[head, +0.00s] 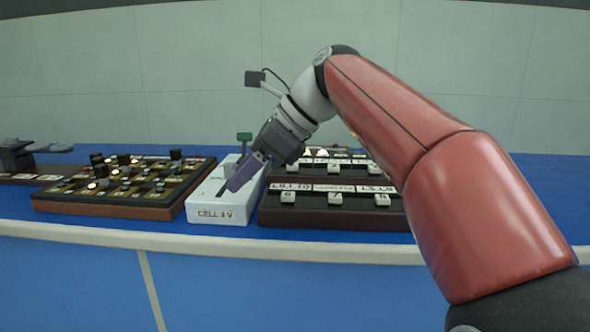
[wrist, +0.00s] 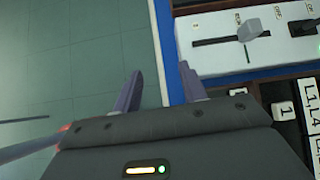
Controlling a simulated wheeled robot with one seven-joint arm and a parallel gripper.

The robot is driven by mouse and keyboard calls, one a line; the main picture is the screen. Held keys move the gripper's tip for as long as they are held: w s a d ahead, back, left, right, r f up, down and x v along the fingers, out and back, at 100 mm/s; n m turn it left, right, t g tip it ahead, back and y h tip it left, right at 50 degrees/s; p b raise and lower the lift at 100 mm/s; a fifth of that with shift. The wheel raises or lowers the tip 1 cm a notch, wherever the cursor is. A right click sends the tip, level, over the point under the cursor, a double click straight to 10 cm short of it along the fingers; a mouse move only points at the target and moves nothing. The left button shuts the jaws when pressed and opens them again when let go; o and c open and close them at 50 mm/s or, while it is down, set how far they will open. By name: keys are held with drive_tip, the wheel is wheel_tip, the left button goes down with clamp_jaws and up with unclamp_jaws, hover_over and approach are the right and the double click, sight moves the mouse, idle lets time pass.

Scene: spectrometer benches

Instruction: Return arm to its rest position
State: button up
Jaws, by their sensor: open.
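My gripper (head: 243,173) hangs at the end of my red arm in the head view, tilted down and to the left. It appears in front of or above the white box labelled CELL 3 V (head: 222,208); the head view does not show whether they touch. In the wrist view my gripper (wrist: 160,88) has its two purple fingers spread apart, with nothing between them. The white box (wrist: 225,62) lies to the right of the fingers there. It bears a slot with a grey lever (wrist: 249,30).
A dark board (head: 110,208) with lit spots and black pegs is left of the white box. A lettered and numbered rack (head: 330,217) is right of it. A dark device (head: 17,156) stands far left. The blue bench's pale front edge (head: 120,237) runs across. Wall tiles rise behind.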

drive_tip(key=s+d+f+n+t+h, duration=0.2)
drive_tip(key=s+d+f+n+h, duration=0.2)
drive_tip(key=s+d+f+n, duration=0.5)
drive_tip(key=s+d+f+n+t+h, duration=0.2)
drive_tip(key=s+d+f+n+h, duration=0.2)
drive_tip(key=s+d+f+n, duration=0.5)
drive_tip(key=s+d+f, duration=0.1)
drive_tip(key=d+f, duration=0.4)
drive_tip(key=f, duration=0.2)
drive_tip(key=shift+d+f+t+h, duration=0.15)
drive_tip(key=shift+f+t+h, duration=0.15)
drive_tip(key=shift+f+h, duration=0.1)
